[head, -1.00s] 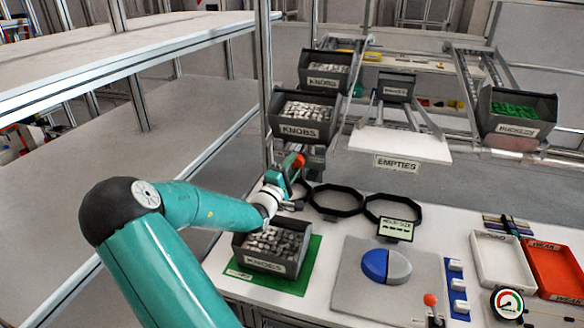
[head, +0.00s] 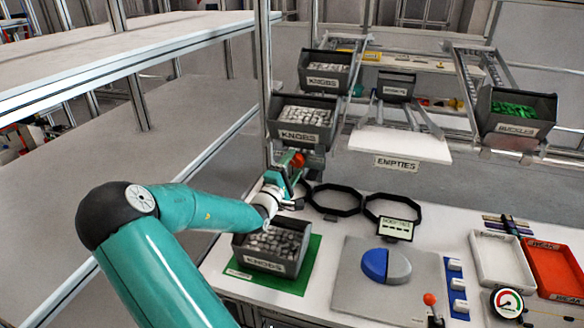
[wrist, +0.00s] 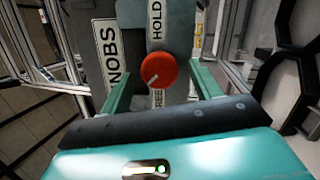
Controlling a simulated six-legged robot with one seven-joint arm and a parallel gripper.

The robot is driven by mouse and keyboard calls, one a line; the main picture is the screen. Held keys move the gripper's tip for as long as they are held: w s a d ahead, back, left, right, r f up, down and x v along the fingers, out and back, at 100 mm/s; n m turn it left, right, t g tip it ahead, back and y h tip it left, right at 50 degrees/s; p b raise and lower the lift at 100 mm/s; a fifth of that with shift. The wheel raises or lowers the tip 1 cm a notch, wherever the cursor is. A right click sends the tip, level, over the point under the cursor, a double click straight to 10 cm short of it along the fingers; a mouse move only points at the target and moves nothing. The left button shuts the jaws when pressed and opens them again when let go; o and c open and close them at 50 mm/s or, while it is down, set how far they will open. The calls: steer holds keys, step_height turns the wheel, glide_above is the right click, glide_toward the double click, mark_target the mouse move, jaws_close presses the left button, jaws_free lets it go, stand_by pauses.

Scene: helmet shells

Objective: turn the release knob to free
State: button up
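The release knob (wrist: 158,70) is round and orange-red, with a white pointer line angled down and to the left. In the wrist view a HOLD label (wrist: 156,22) is above it, and a label ending in "REE" (wrist: 158,98) is partly hidden below it. The knob (head: 298,160) also shows small in the head view, under the middle KNOBS bin. My gripper (wrist: 162,74) is open, with one teal finger on each side of the knob. Gaps show between fingers and knob, so no grip is visible. In the head view my gripper (head: 284,182) is partly hidden by its own wrist.
The middle KNOBS bin (head: 298,138) is just above the knob. Another KNOBS bin (head: 265,264) stands on a green mat (head: 305,272) below my wrist. Two black rings (head: 335,209) lie to the right. A rack post (head: 264,80) rises close behind.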

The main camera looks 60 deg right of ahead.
steer(key=shift+a, duration=0.1)
steer(key=shift+w+a+f, duration=0.1)
steer(key=shift+a+f, duration=0.05)
steer(key=shift+a, duration=0.1)
steer(key=a, duration=1.6)
steer(key=shift+w+f, duration=0.35)
steer(key=shift+f, duration=0.1)
steer(key=shift+a, duration=0.15)
